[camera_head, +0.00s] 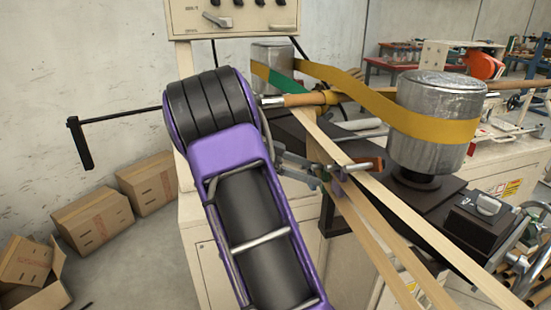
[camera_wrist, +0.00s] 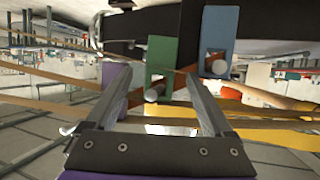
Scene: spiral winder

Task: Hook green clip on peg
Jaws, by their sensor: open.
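The green clip (camera_wrist: 161,58) is a flat green plate below a dark bar in the wrist view. A peg with a pale rounded end (camera_wrist: 154,93) shows at its lower edge. I cannot tell whether the clip is hooked on that peg. My gripper (camera_wrist: 158,72) is open, with the green clip framed between its two fingers. I cannot tell whether either finger touches it. In the head view my gripper (camera_head: 299,167) is beside the machine, partly hidden by my arm, and I cannot make out the green clip there.
A blue plate (camera_wrist: 219,28) with another rounded peg end (camera_wrist: 219,67) is close to the right. A silver drum (camera_head: 428,120) carries a yellow belt (camera_head: 355,92). Tan strips (camera_head: 405,230) run down past my gripper. Cardboard boxes (camera_head: 93,219) stand on the floor at left.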

